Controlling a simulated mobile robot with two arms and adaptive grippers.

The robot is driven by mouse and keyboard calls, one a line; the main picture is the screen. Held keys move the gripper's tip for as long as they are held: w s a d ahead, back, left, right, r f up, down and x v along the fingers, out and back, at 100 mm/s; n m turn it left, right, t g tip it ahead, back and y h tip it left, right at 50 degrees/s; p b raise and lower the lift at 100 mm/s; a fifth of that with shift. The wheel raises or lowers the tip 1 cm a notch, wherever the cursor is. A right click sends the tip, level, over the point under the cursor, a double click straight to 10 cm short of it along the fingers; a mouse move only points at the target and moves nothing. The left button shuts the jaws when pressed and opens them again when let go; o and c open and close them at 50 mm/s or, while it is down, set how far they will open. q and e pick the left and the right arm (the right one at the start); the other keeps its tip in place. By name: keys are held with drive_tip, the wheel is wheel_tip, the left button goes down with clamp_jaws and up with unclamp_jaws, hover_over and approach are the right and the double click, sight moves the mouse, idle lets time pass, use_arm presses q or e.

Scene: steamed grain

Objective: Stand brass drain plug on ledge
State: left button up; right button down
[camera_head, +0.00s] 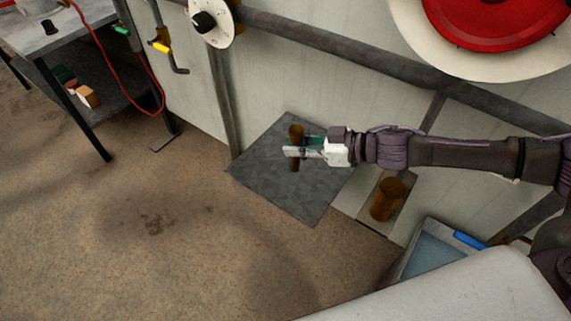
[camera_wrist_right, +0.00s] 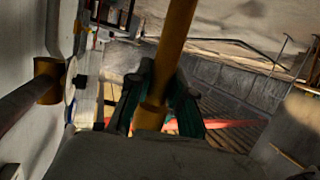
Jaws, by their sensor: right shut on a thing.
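The brass drain plug (camera_head: 296,131) is a brown-gold rod, held between the fingers of my right gripper (camera_head: 303,150). It shows above and below the fingers in the head view. In the right wrist view the plug (camera_wrist_right: 176,40) runs up between the two green-dark fingers of my right gripper (camera_wrist_right: 158,100). The grey square ledge (camera_head: 310,203) lies beneath the gripper, against the pale wall. I cannot tell whether the plug's lower end touches the ledge. My left gripper is not in view.
A short brass cylinder (camera_head: 388,198) stands on a small plate right of the ledge. A grey pipe (camera_head: 350,62) runs along the wall, below a red wheel (camera_head: 495,18). A dark table (camera_head: 75,40) stands at upper left. The brown floor ahead is open.

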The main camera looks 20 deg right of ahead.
drive_tip(key=w+d+f+m+t+h+p, duration=0.1)
drive_tip(key=d+f+m+t+h, duration=0.1)
drive_tip(key=d, duration=0.3)
drive_tip(key=w+d+f+m+t+h, duration=0.1)
drive_tip(key=w+d+m, duration=0.1)
drive_tip(key=d, duration=0.3)
drive_tip(key=shift+w+a+f, duration=1.15)
drive_tip(key=shift+a+f, duration=0.4)
drive_tip(key=shift+f, duration=0.3)
drive_tip(key=shift+w+a+f, duration=1.15)
drive_tip(key=shift+a+f, duration=0.4)
drive_tip(key=shift+f, duration=0.25)
drive_tip(key=shift+w+a+f, duration=1.15)
drive_tip(key=shift+a+f, duration=0.4)
drive_tip(key=shift+f, duration=0.3)
drive_tip(key=c, duration=1.1)
unclamp_jaws()
drive_tip(key=shift+f, duration=0.15)
drive_tip(key=shift+o, duration=0.2)
drive_tip(key=shift+s, duration=0.1)
